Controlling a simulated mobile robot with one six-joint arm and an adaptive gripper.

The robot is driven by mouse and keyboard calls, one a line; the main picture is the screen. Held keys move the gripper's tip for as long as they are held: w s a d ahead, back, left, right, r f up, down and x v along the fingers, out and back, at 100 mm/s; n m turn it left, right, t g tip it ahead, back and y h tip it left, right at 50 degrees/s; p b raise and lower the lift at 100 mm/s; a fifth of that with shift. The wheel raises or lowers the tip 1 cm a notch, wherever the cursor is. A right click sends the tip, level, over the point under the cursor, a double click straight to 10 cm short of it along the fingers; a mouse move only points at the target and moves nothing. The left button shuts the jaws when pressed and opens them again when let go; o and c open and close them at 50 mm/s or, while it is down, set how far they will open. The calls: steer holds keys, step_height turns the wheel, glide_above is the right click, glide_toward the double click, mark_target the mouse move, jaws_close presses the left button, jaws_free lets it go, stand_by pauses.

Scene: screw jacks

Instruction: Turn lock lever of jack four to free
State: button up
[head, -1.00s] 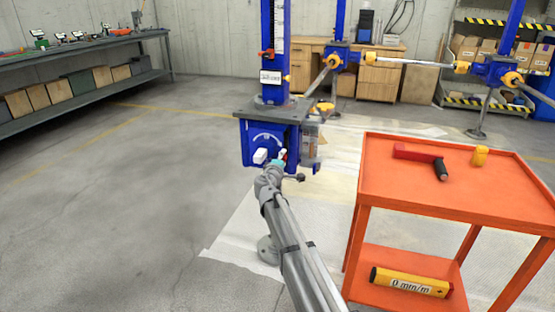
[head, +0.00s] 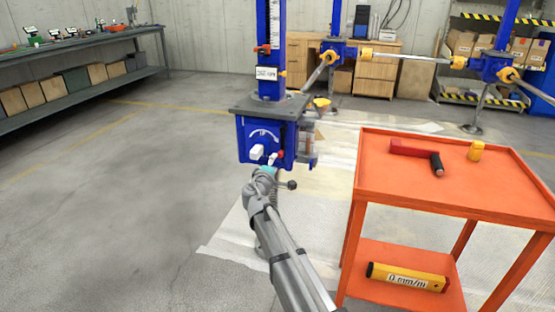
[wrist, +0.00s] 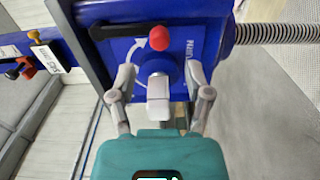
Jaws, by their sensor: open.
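The blue jack (head: 262,135) stands at centre in the head view, with a small white label (head: 270,73) that I cannot read surely. Its front face carries a white arc marking, a pale block-like lever (head: 257,151) and a red knob (head: 281,153). In the wrist view the pale lever (wrist: 158,92) sticks out toward me from a round hub, with the red knob (wrist: 159,38) above it. My gripper (wrist: 160,95) is open. Its fingers stand either side of the lever, with a visible gap on each side. In the head view my gripper (head: 268,166) partly covers the face.
An orange cart (head: 455,190) stands to the right, with a red-and-black tool (head: 418,151) and a yellow item (head: 476,150) on top. A dark ball knob (head: 291,185) sits just right of my wrist. Another blue jack (head: 497,66) stands back right. The floor left is clear.

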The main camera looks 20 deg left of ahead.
steer(key=shift+s+d, duration=0.15)
steer(key=shift+s, duration=1.2)
steer(key=shift+s+d, duration=0.15)
steer(key=shift+s, duration=1.15)
